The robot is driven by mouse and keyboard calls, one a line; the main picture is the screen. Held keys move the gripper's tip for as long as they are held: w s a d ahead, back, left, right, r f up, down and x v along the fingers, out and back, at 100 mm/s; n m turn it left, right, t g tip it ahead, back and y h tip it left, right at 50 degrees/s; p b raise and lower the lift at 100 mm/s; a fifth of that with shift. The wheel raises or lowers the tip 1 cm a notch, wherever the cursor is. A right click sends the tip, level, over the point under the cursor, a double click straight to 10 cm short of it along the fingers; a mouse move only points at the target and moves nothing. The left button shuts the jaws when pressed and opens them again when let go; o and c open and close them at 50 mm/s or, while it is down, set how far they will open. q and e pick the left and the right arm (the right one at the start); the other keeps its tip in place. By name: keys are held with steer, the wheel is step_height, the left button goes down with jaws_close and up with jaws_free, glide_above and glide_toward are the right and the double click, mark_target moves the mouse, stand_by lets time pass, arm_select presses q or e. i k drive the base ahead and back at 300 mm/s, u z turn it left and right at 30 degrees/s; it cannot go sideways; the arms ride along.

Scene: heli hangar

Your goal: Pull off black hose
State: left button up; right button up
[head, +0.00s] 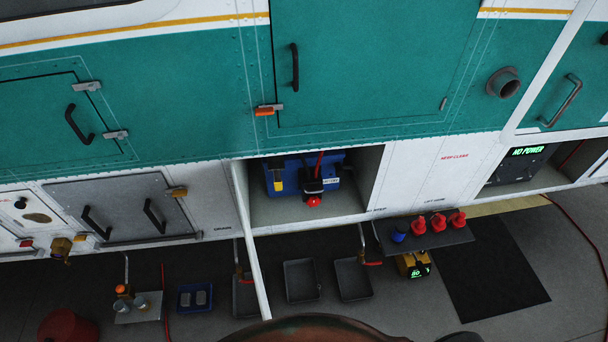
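I cannot clearly make out a black hose. A blue box (290,178) sits in the open bay of the helicopter's side. A black part (312,186) with a red knob (313,201) is at its front, and a red strip or cable rises behind it. I cannot tell whether this black part belongs to a hose. A dark round pipe stub (503,83) sticks out of the teal panel at the upper right. Neither of my grippers is in view.
An open white door (252,250) stands out at the bay's left. A shelf (425,236) holds red and blue bottles, with a yellow device (413,264) below. Trays (301,281) and a dark mat (487,270) are on the floor. A display (528,151) reads "NO POWER".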

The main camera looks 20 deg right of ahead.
mark_target(339, 172)
steer(key=u, duration=0.7)
steer(key=k, duration=0.85)
steer(key=z, duration=1.1)
steer(key=i, duration=0.5)
steer(key=u, duration=0.05)
